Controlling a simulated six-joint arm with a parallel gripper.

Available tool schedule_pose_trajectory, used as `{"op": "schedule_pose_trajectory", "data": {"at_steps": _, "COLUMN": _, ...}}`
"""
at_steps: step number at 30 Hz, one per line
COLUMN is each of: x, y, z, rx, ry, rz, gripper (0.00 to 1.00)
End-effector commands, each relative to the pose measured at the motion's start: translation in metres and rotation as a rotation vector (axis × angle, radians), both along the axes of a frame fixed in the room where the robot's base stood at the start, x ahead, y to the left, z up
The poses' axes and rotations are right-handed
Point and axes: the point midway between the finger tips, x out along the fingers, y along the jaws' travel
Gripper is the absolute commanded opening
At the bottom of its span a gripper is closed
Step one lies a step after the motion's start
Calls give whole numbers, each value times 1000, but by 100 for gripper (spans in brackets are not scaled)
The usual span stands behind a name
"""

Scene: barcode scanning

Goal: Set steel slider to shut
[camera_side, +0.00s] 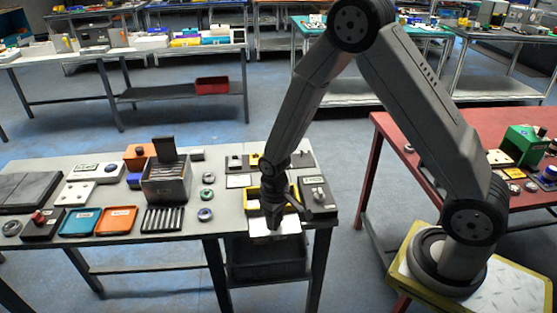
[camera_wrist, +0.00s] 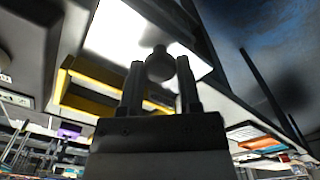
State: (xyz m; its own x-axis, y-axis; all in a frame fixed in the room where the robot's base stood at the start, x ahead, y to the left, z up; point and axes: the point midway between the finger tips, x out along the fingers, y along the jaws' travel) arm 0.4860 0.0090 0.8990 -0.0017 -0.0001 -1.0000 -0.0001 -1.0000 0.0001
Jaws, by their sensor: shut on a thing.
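A bright pale plate, which I take to be the steel slider (camera_side: 287,225), sticks out at the front of a yellow-edged frame (camera_side: 253,191) near the table's front edge. In the wrist view the slider (camera_wrist: 112,32) shows as a bright sheet beside the yellow frame (camera_wrist: 88,103). A dark round knob (camera_wrist: 160,66) sits between my fingertips, and my gripper (camera_wrist: 160,82) is shut on it. In the side view my gripper (camera_side: 272,217) points down over the plate and hides part of it and the frame. How the knob joins the plate is hard to see.
A dark panel with a pale fitting (camera_side: 318,195) stands close to the right of the frame. A steel box with a raised dark lid (camera_side: 167,182) and small rings lie to the left. A dark bin (camera_side: 268,260) sits below the table. Free floor lies in front.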

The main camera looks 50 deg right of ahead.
Motion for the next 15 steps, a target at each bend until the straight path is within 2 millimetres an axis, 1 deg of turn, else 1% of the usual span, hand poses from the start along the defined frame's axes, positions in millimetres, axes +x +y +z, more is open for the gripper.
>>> {"op": "schedule_pose_trajectory", "data": {"at_steps": 1, "x": 7, "y": -6, "z": 0, "rx": 0, "ry": -3, "rz": -4, "gripper": 0}}
{"op": "schedule_pose_trajectory", "data": {"at_steps": 3, "x": 13, "y": -13, "z": 0, "rx": 0, "ry": -4, "rz": -4, "gripper": 0}}
{"op": "schedule_pose_trajectory", "data": {"at_steps": 6, "x": 18, "y": -18, "z": 0, "rx": 0, "ry": -4, "rz": -2, "gripper": 0}}
{"op": "schedule_pose_trajectory", "data": {"at_steps": 15, "x": 21, "y": -21, "z": 0, "rx": -1, "ry": -8, "rz": -1, "gripper": 0}}
